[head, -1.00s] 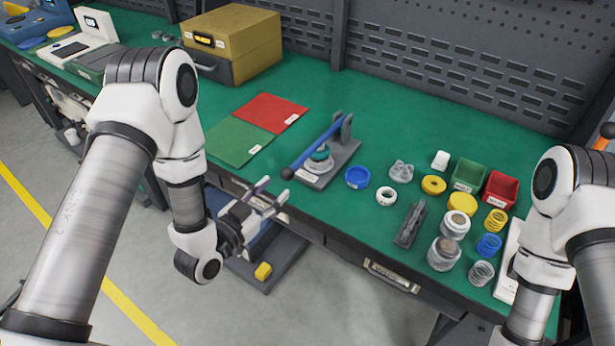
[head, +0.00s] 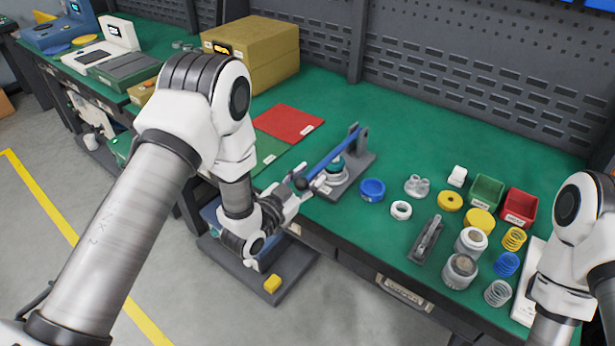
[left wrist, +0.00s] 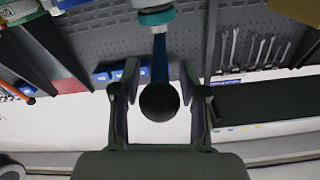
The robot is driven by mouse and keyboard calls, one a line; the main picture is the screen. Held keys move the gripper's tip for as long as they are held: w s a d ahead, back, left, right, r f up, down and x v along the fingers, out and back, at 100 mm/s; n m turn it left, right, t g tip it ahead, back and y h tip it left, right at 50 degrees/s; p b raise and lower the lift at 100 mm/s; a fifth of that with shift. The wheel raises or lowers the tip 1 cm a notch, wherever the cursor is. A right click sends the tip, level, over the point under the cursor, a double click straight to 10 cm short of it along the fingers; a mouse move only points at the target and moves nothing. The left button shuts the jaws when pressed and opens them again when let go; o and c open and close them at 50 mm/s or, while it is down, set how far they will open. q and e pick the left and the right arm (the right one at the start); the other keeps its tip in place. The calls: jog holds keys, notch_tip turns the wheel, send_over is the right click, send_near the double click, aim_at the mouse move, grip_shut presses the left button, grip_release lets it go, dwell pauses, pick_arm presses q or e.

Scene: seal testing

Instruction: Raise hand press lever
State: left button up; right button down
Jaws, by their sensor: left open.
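The hand press (head: 352,178) stands near the front edge of the green bench, with a grey base, an upright at the back and a teal and metal part in the middle. Its blue lever (head: 332,153) slopes down from the upright toward the front left and ends in a dark knob (left wrist: 159,102). My left gripper (head: 307,188) is open at this low end. In the left wrist view, the knob sits between the two spread fingers (left wrist: 160,75), with gaps on both sides. My right arm shows at the right, but its gripper is out of frame.
A blue ring (head: 372,189) and a white ring (head: 401,210) lie right of the press. Farther right are jars, springs, a green bin (head: 487,191) and a red bin (head: 519,207). Red (head: 287,124) and green mats lie to the left. A perforated panel (head: 455,85) stands behind.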

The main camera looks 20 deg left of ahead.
pick_arm(q)
grip_shut()
